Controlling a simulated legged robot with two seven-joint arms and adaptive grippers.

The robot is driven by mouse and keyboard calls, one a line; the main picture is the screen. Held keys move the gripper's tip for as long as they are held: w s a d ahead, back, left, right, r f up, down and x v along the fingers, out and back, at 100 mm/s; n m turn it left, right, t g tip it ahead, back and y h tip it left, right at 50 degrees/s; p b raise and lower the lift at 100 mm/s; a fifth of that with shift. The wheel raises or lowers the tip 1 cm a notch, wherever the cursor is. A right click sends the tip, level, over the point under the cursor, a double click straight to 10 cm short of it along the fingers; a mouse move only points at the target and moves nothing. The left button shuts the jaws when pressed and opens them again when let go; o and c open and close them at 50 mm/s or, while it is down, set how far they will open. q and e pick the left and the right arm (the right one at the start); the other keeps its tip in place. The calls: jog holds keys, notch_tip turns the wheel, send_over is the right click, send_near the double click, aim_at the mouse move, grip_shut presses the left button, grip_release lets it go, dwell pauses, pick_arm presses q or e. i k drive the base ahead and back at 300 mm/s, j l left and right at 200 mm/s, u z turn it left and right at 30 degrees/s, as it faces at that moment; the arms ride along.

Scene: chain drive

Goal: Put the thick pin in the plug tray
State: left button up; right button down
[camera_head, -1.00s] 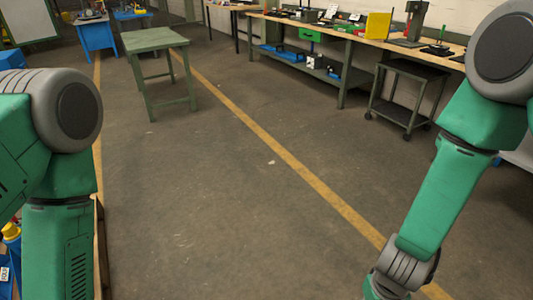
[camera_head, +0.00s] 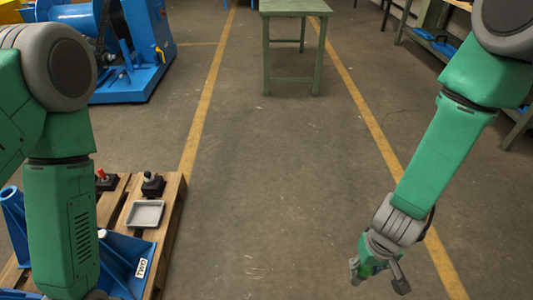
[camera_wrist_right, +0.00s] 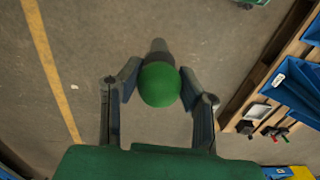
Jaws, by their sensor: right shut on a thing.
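My right gripper (camera_head: 378,274) hangs over open floor at the lower right of the head view. In the right wrist view its fingers (camera_wrist_right: 160,84) are shut on a pin with a round green head (camera_wrist_right: 160,85) and a grey shaft (camera_wrist_right: 158,48), which I take for the thick pin. A shallow light-grey tray (camera_head: 146,214), apparently the plug tray, lies on the wooden pallet, well to the left of that gripper. The tray also shows at the right of the wrist view (camera_wrist_right: 257,111). My left forearm comes down at the left; its gripper is out of view.
The wooden pallet (camera_head: 172,210) bears a blue bracket (camera_head: 125,262) and black blocks with a red knob (camera_head: 103,176) and a grey knob (camera_head: 152,184). A blue machine (camera_head: 135,75) stands behind. A green table (camera_head: 295,8) is ahead. The middle floor is clear.

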aim_at(148, 218)
jog(key=i+u, duration=0.45)
jog(key=i+l+u, duration=0.3)
jog(key=i+u, duration=0.2)
jog(key=i+l+u, duration=0.55)
jog(key=u, duration=0.3)
jog(key=i+l+u, duration=0.15)
jog(key=u, duration=0.3)
jog(key=i+l+u, duration=0.25)
jog(key=u, duration=0.15)
jog(key=i+l+u, duration=0.1)
jog(key=l+u, duration=0.15)
jog(key=u, duration=0.2)
jog(key=i+l+u, duration=0.1)
jog(key=l+u, duration=0.15)
jog(key=u, duration=0.15)
